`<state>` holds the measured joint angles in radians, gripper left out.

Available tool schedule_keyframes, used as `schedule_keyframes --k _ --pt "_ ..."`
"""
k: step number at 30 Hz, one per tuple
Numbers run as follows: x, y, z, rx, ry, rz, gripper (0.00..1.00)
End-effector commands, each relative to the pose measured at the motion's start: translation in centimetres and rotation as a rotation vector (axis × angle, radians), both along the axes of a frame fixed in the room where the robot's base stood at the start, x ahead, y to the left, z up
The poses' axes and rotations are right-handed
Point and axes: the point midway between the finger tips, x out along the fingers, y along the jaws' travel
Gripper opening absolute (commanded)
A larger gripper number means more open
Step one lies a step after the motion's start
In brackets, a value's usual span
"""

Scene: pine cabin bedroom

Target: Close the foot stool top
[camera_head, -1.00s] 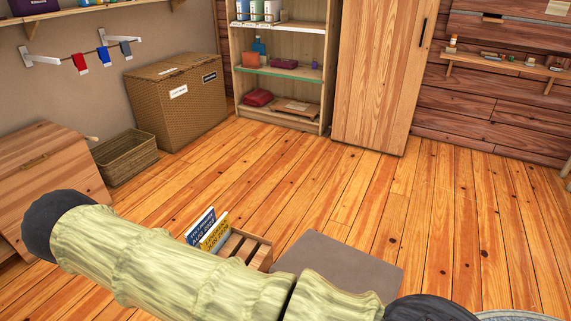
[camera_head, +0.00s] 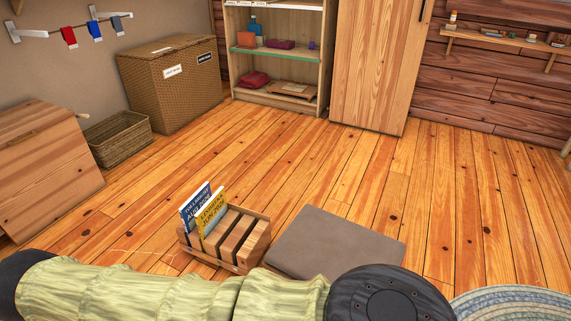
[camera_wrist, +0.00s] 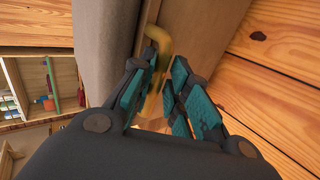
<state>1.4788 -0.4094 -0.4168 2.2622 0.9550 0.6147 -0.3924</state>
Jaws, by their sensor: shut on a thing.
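The foot stool top (camera_head: 335,243) is a flat grey-brown padded panel in the lower middle of the head view. My arm covers its near edge and the stool's body there. In the wrist view the grey padded top (camera_wrist: 98,45) is at the upper left, beside the stool's wooden side (camera_wrist: 205,25). A yellow brass-like handle (camera_wrist: 158,38) sticks out by the seam between them. My gripper (camera_wrist: 163,75) is shut on this handle, between its teal finger pads. I cannot tell whether the top lies fully down on the body.
A small wooden rack (camera_head: 238,240) with a blue book (camera_head: 194,208) and a yellow book (camera_head: 213,220) stands just left of the stool. A round woven rug (camera_head: 510,303) lies at the lower right. The plank floor (camera_head: 290,165) behind the stool is clear.

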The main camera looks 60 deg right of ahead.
Motion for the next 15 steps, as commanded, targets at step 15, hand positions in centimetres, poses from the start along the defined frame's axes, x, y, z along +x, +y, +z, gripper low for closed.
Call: schedule_keyframes --k 15 --pt "-0.37 0.89 -2.07 0.022 0.013 -0.001 0.34"
